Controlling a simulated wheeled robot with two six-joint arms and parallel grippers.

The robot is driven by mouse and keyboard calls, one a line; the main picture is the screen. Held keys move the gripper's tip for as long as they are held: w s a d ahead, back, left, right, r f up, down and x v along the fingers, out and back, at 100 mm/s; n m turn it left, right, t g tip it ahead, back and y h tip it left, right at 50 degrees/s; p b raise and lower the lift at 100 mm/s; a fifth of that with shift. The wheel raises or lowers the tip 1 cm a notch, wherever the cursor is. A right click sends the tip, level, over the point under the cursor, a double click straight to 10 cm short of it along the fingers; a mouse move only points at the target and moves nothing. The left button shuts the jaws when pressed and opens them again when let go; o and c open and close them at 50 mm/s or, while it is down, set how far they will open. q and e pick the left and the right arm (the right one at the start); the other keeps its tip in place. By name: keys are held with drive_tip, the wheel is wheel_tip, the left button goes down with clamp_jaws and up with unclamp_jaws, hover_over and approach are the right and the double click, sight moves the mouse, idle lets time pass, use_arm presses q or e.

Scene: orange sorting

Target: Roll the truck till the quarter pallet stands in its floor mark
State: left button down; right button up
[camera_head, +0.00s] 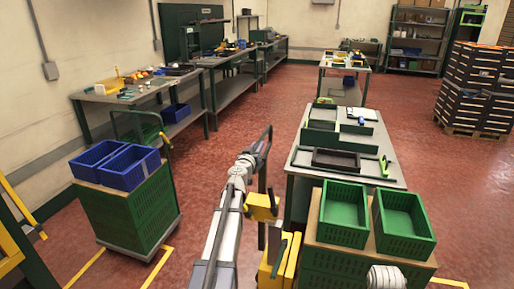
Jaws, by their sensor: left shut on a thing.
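My left arm reaches up from the bottom centre. Its gripper (262,143) is shut at the top of a dark upright bar (262,182), which looks like a push handle. Yellow parts (276,262) stand below it, beside the load at right; whether they belong to the truck I cannot tell. That load has a green slatted body (325,262), a wooden-looking top and two green crates (343,213). Yellow floor lines (158,268) show at lower left, and a short one (450,283) at lower right. The pallet's base is hidden. My right gripper does not show.
A green slatted cart (140,218) with two blue crates (130,168) stands at left. A long workbench (335,165) stands just beyond the green crates. Benches (130,97) line the left wall. Stacked dark crates (475,90) stand at right. Red floor is open at centre left.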

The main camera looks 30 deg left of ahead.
use_arm(q)
drive_tip(key=shift+d, duration=0.1)
drive_tip(key=w+d, duration=0.3)
drive_tip(key=d, duration=1.1)
drive_tip(key=w+d, duration=0.4)
drive_tip(key=d, duration=1.1)
drive_tip(key=w+d, duration=0.3)
drive_tip(key=d, duration=1.1)
drive_tip(key=shift+w+d, duration=0.25)
drive_tip(key=shift+d, duration=0.1)
drive_tip(key=shift+d, duration=0.1)
drive_tip(key=c, duration=0.7)
unclamp_jaws()
drive_tip(key=shift+w+d, duration=0.1)
drive_tip(key=shift+d, duration=0.05)
drive_tip(key=v, duration=0.7)
drive_tip(key=shift+s, duration=0.4)
